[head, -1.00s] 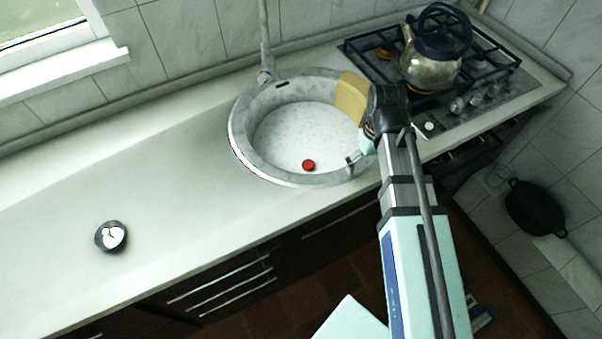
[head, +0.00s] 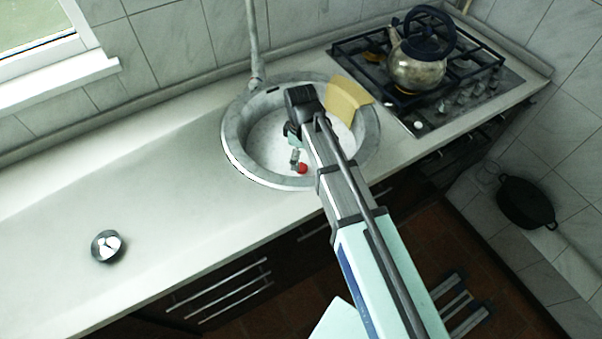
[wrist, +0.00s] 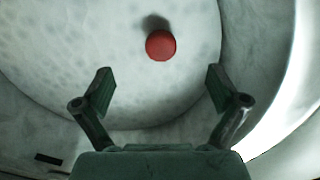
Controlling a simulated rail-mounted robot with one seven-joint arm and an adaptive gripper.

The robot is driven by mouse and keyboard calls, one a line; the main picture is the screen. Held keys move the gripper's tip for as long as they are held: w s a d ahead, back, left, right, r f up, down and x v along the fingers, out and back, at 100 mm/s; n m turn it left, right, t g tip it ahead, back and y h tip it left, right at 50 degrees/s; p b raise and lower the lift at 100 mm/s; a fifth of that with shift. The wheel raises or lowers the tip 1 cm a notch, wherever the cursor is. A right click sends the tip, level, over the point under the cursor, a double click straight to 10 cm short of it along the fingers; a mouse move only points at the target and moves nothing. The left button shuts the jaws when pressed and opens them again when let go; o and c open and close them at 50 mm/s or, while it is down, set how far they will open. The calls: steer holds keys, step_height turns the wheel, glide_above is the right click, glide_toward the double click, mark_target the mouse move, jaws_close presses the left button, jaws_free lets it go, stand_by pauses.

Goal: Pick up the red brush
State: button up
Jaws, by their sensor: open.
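A small red round thing, which I take for the red brush (head: 302,168), lies in the round sink. In the wrist view the red brush (wrist: 160,45) shows as a plain red disc with a dark shadow beside it; no bristles or handle can be made out. My gripper (head: 297,160) is over the sink, right by the brush in the head view. In the wrist view my gripper (wrist: 160,85) is open and empty, its fingers spread wide. The brush shows beyond the fingertips, roughly centred between them, with no contact visible.
The sink rim (head: 236,150) surrounds the brush. A yellow board-like piece (head: 348,98) sits at the sink's right edge. A kettle (head: 417,68) stands on the stove (head: 470,85). A small round shiny object (head: 107,246) is on the left counter, which is otherwise clear.

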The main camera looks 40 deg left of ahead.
mark_target(301, 166)
step_height(301, 166, down, 5)
steer(key=shift+f+p, duration=0.15)
steer(key=shift+p, duration=0.35)
steer(key=shift+d+f+p, duration=0.1)
steer(key=shift+f+p, duration=0.95)
steer(key=shift+f, duration=1.55)
steer(key=c, duration=1.2)
